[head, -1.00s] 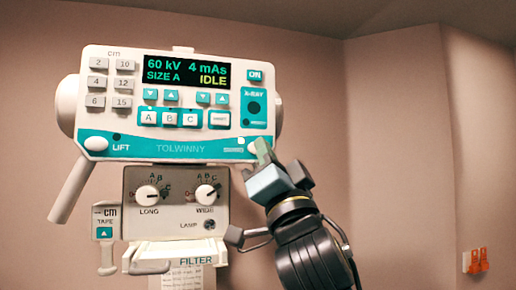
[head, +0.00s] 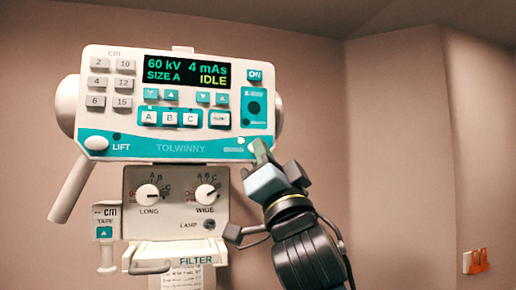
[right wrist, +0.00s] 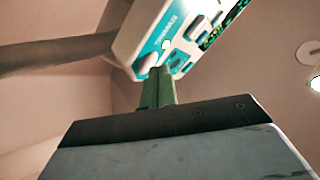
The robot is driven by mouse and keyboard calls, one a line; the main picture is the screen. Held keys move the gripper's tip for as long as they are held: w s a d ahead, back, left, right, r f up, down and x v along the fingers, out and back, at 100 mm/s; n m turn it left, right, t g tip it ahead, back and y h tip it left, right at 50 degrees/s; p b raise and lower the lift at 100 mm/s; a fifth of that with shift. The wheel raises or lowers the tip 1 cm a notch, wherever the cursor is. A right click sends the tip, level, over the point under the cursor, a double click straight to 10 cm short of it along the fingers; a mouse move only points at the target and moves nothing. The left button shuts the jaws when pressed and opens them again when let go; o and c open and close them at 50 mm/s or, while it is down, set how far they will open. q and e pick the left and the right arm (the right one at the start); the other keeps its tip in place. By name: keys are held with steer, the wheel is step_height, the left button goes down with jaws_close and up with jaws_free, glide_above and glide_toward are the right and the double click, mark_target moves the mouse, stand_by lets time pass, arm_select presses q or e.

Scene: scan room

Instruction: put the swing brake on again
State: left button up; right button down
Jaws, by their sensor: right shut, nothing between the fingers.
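The white control head (head: 180,105) fills the left and middle of the head view. A white oval button (head: 254,146) sits at the right end of its teal strip, partly hidden by my fingers; its label is too small to read. The button also shows in the right wrist view (right wrist: 148,63). My right gripper (head: 261,151) is shut and empty, its green fingertips at this button. In the right wrist view the fingertips (right wrist: 160,72) overlap the button's edge; I cannot tell whether they touch it. My left gripper is not in view.
A matching button marked LIFT (head: 96,143) is at the strip's left end. The display (head: 187,73) reads 60 kV, 4 mAs, SIZE A, IDLE. A box with LONG and WIDE knobs (head: 176,195) hangs below. A slanted handle (head: 70,190) is at left.

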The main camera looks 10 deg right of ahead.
steer(key=shift+w, duration=0.3)
steer(key=shift+s, duration=0.15)
stand_by(0.4)
steer(key=shift+s, duration=0.7)
steer(key=shift+s+d, duration=0.1)
steer(key=shift+s, duration=2.4)
